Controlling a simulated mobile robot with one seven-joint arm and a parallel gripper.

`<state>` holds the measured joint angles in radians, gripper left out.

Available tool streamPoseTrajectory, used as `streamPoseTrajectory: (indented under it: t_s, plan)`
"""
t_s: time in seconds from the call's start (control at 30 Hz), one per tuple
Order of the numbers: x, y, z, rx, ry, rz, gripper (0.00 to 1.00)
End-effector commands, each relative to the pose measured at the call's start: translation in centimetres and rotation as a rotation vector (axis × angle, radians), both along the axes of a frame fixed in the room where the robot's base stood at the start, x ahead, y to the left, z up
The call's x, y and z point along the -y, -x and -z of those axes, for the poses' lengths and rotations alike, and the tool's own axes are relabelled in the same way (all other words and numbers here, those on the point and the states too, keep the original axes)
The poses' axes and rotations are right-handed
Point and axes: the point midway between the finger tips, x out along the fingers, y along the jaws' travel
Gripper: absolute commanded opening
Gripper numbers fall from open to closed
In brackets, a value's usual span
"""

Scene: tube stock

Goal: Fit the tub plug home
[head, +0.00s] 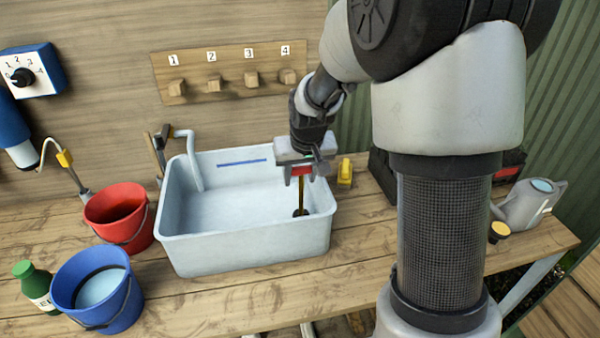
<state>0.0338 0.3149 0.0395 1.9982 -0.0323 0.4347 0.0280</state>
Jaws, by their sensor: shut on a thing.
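The tub (245,246) is a pale grey-white basin on the wooden bench, with a blue line on its inner back wall. My gripper (301,178) is over the right end of the tub, pointing down. It is shut on the tub plug by its upper end, where some red shows between the jaws. The plug's thin brassy stem (300,194) hangs down from the jaws. A dark round piece (300,212) is at the stem's foot, near the tub floor. I cannot tell whether it is seated in the drain or just above it.
A bent pipe (190,160) reaches over the tub's left rim. Red bucket (117,214), blue bucket (65,282) and green bottle (35,285) stand left. A yellow object (345,172) stands behind right; a grey watering can (530,203) stands far right. Numbered pegs (230,80) line the wall.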

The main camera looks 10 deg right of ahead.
Motion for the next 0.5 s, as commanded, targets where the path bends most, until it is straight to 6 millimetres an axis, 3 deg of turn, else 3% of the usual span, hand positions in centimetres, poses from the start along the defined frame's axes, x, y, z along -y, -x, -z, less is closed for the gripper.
streamPoseTrajectory:
  t_s: [0.5]
  plan:
    - [0.0, 0.0, 4.0, 0.001, 0.0, 0.0, 0.01]
